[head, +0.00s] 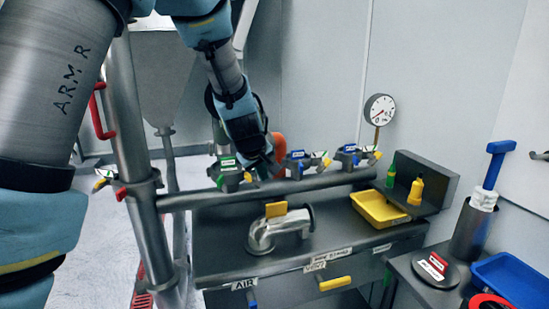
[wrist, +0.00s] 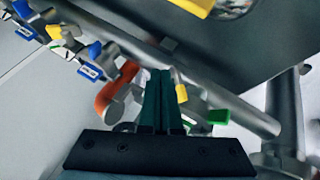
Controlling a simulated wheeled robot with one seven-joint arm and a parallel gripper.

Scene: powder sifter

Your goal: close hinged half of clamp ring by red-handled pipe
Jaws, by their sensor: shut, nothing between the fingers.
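My gripper (head: 265,165) is shut and empty, reaching down by the horizontal pipe (head: 285,189). In the wrist view its dark green fingers (wrist: 158,78) are together. An orange-red curved handle or pipe (wrist: 115,88) is just left of the fingers in the wrist view; in the head view an orange-red part (head: 278,147) shows behind my gripper. A grey cylindrical end (wrist: 112,115) sits below it. A grey fitting with a yellow tip (wrist: 181,92) is right of the fingers. I cannot clearly make out the clamp ring's hinged half; my gripper partly covers this spot.
Valves with blue labels (head: 298,156) and a green label (head: 228,163) line the horizontal pipe. A steel elbow (head: 277,232) and yellow tray (head: 378,210) are below. A gauge (head: 379,110) stands behind. A vertical post (head: 130,150) is at left.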

